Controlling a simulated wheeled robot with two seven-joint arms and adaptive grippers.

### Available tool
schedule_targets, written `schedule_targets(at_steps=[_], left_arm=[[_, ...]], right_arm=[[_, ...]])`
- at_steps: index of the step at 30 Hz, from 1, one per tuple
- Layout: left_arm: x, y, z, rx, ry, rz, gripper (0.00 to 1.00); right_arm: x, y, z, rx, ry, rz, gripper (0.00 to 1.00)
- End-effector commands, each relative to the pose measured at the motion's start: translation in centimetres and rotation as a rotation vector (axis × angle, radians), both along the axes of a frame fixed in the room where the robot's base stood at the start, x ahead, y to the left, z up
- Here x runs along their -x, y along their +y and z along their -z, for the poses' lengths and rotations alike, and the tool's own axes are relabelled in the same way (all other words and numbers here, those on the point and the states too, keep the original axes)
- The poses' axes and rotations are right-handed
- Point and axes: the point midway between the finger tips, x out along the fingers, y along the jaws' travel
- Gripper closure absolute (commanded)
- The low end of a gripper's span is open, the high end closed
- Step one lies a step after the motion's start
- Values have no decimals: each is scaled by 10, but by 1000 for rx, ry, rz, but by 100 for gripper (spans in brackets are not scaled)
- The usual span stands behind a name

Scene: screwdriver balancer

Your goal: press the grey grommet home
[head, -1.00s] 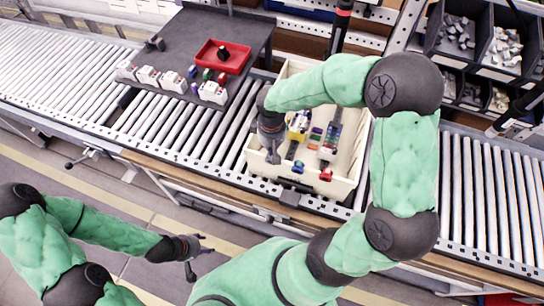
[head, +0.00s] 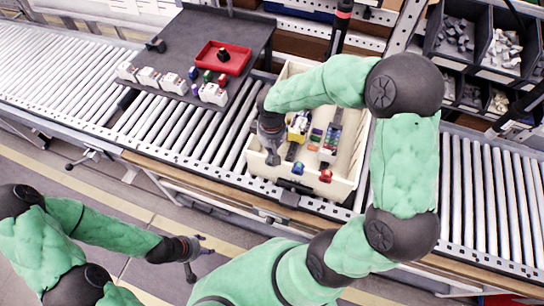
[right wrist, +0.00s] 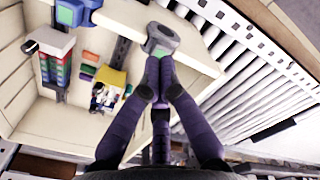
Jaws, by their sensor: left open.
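In the head view my right gripper (head: 274,158) is at the crate's left front and hides the grommet. My left gripper (head: 196,256) is open and empty, away from the conveyor at lower left.
The cream crate (head: 345,187) stands on the roller conveyor. A dark table (head: 190,45) with a red tray (head: 235,66) is at the back left. Parts bins stand back right.

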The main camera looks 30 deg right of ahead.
Motion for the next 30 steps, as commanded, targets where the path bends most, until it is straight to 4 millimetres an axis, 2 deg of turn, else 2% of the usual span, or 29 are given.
schedule_targets(at_steps=[3,17,26,30], left_arm=[[0,0,-9,0,0,0,49],[0,0,-31,0,0,0,49],[0,0,-30,0,0,0,49],[0,0,-27,0,0,0,49]], right_arm=[[0,0,-11,0,-1,0,100],[0,0,-41,0,0,0,100],[0,0,-40,0,0,0,100],[1,6,-29,-18,4,0,100]])
